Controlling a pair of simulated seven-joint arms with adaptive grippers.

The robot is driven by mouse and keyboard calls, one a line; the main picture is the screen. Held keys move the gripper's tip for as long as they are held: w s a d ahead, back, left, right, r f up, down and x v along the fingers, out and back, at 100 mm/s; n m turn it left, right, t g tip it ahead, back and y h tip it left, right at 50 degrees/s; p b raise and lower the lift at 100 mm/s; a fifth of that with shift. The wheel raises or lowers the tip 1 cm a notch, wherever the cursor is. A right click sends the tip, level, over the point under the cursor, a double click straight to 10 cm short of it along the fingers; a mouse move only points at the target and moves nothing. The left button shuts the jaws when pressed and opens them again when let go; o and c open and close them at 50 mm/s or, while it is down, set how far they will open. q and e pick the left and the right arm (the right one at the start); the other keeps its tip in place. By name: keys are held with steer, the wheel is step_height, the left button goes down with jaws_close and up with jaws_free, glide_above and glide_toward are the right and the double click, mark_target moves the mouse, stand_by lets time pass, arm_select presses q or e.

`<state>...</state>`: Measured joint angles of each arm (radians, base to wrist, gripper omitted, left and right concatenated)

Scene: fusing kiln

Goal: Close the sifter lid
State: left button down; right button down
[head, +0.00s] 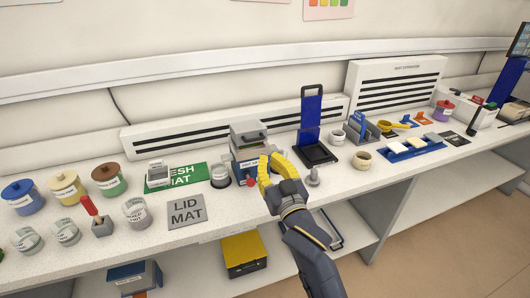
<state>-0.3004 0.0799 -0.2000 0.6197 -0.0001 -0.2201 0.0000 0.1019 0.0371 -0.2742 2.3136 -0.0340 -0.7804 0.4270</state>
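My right gripper (268,159) has yellow fingers and reaches in from the bottom over the bench's front edge. Its fingers look apart, with nothing clearly held between them. It is in front of a grey and blue boxy device (247,136) with a handle on top and partly hides its labelled front. To the right, a blue panel (311,112) with a black handle stands upright at the back of a black base (318,154). I cannot tell for sure which of these is the sifter. My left gripper is not in view.
A grey LID MAT (187,211) and a green mat (156,186) lie to the left, with several lidded jars (67,187) beyond. A small grey knob-like post (314,177) and a beige cup (362,161) stand right of the gripper. A yellow box (244,254) sits on the lower shelf.

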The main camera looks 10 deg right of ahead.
step_height(320, 180, up, 10)
steer(key=w+m, duration=0.1)
steer(key=w, duration=0.1)
steer(key=n+g, duration=0.1)
steer(key=g, duration=0.1)
glide_above(255, 131)
steer(key=s, duration=0.3)
steer(key=f, duration=0.1)
steer(key=a+f, duration=0.1)
steer(key=f, duration=0.1)
steer(key=shift+f, duration=0.15)
steer(key=shift+s+f, duration=0.25)
steer(key=shift+f, duration=0.7)
steer(key=shift+s+f, duration=0.2)
steer(key=shift+f, duration=0.7)
steer(key=shift+s+d+f, duration=0.1)
